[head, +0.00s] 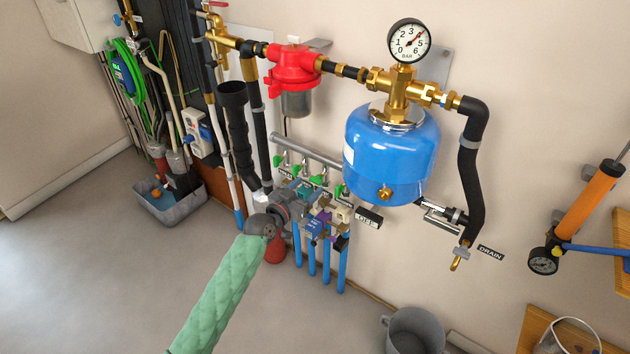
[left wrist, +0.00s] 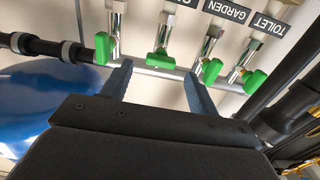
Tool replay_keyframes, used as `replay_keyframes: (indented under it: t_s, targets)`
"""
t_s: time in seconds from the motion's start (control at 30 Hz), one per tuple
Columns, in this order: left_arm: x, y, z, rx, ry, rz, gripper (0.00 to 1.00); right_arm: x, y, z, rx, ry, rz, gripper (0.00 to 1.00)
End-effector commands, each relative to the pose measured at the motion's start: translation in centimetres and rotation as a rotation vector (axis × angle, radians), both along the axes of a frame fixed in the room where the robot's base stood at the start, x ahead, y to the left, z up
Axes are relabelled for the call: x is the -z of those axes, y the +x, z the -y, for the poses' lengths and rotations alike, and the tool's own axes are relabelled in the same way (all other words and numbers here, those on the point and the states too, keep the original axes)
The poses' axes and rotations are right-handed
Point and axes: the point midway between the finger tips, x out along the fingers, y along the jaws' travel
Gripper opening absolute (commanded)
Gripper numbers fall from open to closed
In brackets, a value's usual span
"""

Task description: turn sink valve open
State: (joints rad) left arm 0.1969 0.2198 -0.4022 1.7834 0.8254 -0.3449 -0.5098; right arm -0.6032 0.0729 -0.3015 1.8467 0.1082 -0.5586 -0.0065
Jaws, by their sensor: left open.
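The manifold pipe (left wrist: 150,72) carries a row of valves with green handles. In the head view the row (head: 299,171) stands left of the blue vessel. Two labels in the left wrist view read TOILET (left wrist: 265,42) and GARDEN (left wrist: 226,12). A third label is cut off at the top edge, so I cannot tell which valve is the sink's. My left gripper (head: 322,205) is at the manifold, partly covering it in the head view. In the left wrist view it (left wrist: 158,80) is open, with a green handle (left wrist: 162,60) just beyond and between its fingertips. I cannot tell whether they touch.
The blue vessel (head: 390,160) with a gauge (head: 409,43) hangs just right of the manifold. Blue pipes (head: 326,262) run down below it. A red filter (head: 293,66) is above. A grey bucket (head: 415,330) and an orange pump (head: 585,203) are at the right.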

Motion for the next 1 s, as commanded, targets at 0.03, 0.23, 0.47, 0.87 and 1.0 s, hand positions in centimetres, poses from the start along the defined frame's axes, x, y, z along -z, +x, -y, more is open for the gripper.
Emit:
replay_keyframes:
  t_s: [0.03, 0.23, 0.47, 0.87, 1.0]
  targets:
    - [-0.1, 0.7, 0.5, 0.0, -0.002, 0.0, 0.6, -0.1, 0.0, 0.0, 0.0, 0.0, 0.0, 0.0]
    - [-0.1, 2.8, 2.1, 0.0, -0.002, -0.002, 0.6, -0.2, 0.0, 0.0, 0.0, 0.0, -0.001, 0.0]
    - [0.0, 4.0, 2.9, 0.0, 0.0, -0.001, 0.6, -0.3, 0.0, 0.0, -0.001, 0.001, -0.001, 0.0]
    - [0.0, 4.1, 2.9, 0.0, 0.0, -0.001, 0.34, -0.3, -0.1, -0.1, -0.001, 0.002, -0.002, 0.0]
    - [0.0, 4.1, 2.9, 0.0, 0.0, -0.001, 0.15, -0.3, -0.1, -0.1, 0.0, 0.001, -0.002, 0.0]
